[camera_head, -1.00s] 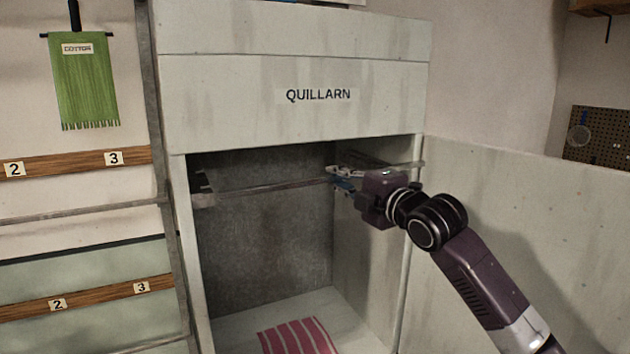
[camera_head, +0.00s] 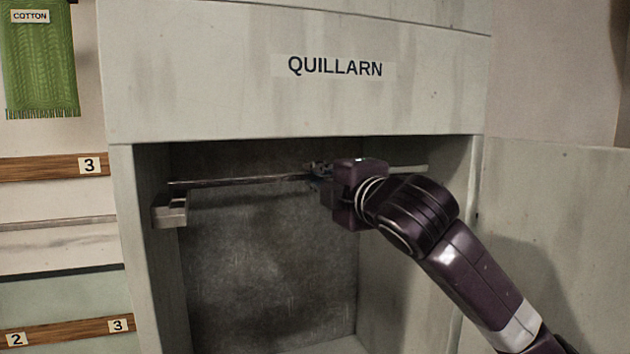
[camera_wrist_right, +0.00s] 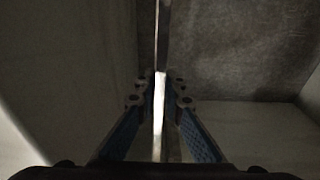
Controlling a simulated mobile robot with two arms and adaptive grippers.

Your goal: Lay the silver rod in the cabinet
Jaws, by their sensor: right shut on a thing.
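The silver rod (camera_head: 240,181) is a thin grey bar held roughly level across the upper opening of the grey cabinet (camera_head: 122,240) marked QUILLARN. Its left end is close above a notched bracket (camera_head: 172,210) on the left inner wall; I cannot tell whether they touch. Its paler right end shows beyond my wrist, near the right wall. My right gripper (camera_head: 314,172) is shut on the rod near its middle. In the right wrist view the rod (camera_wrist_right: 160,100) runs between the blue-padded fingers (camera_wrist_right: 160,92). A bracket on the right wall is not visible behind my arm. My left gripper is out of view.
The cabinet door (camera_head: 555,220) stands open on the right, behind my arm. A rack with numbered wooden rails (camera_head: 50,168) and a green COTTON cloth (camera_head: 40,70) is at the left. The space below the rod is free.

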